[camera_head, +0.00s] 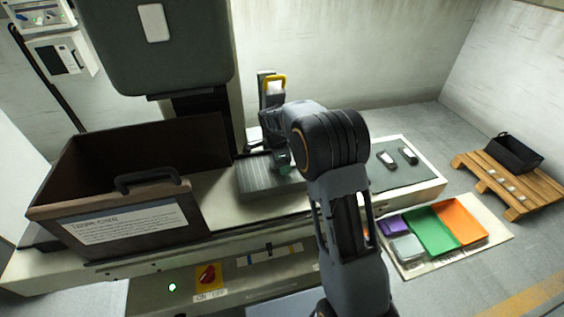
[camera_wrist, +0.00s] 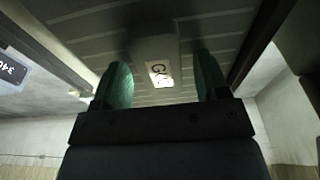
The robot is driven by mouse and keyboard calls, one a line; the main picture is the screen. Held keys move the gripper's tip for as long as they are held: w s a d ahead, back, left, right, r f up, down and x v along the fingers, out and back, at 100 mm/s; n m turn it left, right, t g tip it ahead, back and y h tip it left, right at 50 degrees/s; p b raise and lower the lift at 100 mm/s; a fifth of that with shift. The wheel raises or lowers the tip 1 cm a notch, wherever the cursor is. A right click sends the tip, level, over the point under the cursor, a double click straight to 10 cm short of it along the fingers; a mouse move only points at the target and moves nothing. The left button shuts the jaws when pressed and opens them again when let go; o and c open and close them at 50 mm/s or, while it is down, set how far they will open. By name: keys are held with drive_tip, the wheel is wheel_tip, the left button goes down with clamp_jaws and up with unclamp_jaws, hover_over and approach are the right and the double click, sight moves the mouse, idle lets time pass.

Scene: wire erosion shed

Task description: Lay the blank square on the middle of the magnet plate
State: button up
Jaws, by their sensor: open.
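The magnet plate (camera_head: 254,180) is a dark grey ribbed slab on the machine bed, right of the brown bin. In the wrist view its lined surface (camera_wrist: 85,35) fills the upper part. A pale grey block with a white lettered label (camera_wrist: 156,48), seemingly the blank, rests against the lined plate and looks roughly square to the lines. My gripper (camera_head: 283,162) is low over the plate's right part. In the wrist view its green fingers (camera_wrist: 163,82) are apart, one on each side of the block, with gaps visible. In the head view the block is hidden by my gripper and arm.
A brown open bin (camera_head: 130,221) stands left of the plate. A yellow-handled fixture (camera_head: 273,90) stands behind my gripper. Small parts (camera_head: 387,158) lie on a dark mat at right. Coloured trays (camera_head: 431,231) and a pallet with a black crate (camera_head: 514,154) are on the floor at right.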

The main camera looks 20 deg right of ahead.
wheel_tip(320, 180, up, 12)
drive_tip(key=a, duration=0.2)
drive_tip(key=s+d+r+n+t, duration=0.1)
drive_tip(key=s+r+n, duration=0.35)
drive_tip(key=s, duration=0.25)
drive_tip(key=s+f+n+t+y, duration=0.1)
drive_tip(key=s+f+n, duration=0.1)
drive_tip(key=s+n, duration=0.4)
drive_tip(key=s+d+f+n+t, duration=0.1)
drive_tip(key=s+f+n+t, duration=0.1)
drive_tip(key=s+n, duration=0.5)
drive_tip(key=s, duration=0.5)
drive_tip(key=shift+s+f+y+b, duration=0.25)
drive_tip(key=shift+s+y+b, duration=0.05)
drive_tip(key=shift+s+y, duration=0.1)
drive_tip(key=shift+n, duration=0.25)
